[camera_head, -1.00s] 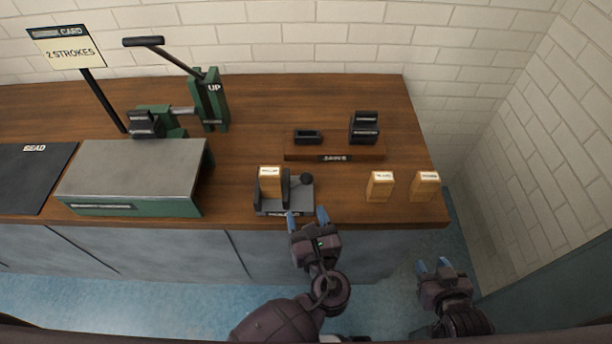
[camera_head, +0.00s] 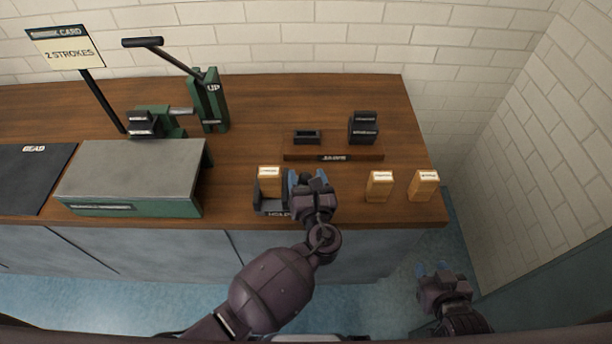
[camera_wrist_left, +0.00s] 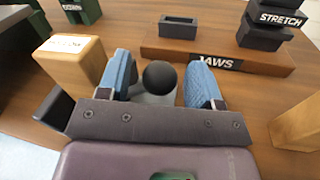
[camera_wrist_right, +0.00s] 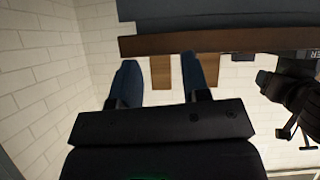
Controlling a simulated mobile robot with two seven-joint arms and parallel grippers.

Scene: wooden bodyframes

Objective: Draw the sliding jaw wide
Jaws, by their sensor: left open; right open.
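The holder (camera_head: 271,208) stands at the bench's front edge, with a light wooden block (camera_head: 268,180) in its left part. Its sliding jaw's dark round knob (camera_wrist_left: 160,77) lies between the open fingers of my left gripper (camera_wrist_left: 158,85) in the left wrist view. I cannot tell whether the fingers touch the knob. In the head view my left gripper (camera_head: 307,181) is over the holder's right side and hides the knob and most of the jaw. My right gripper (camera_head: 432,268) is open and empty, low in front of the bench at the right.
Two wooden blocks (camera_head: 379,186) (camera_head: 424,185) stand to the right of the holder. Behind is the jaws rack (camera_head: 334,154) with dark pieces. A green press (camera_head: 212,106), a grey-topped green box (camera_head: 135,165) and a "2 STROKES" card (camera_head: 66,50) are at the left.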

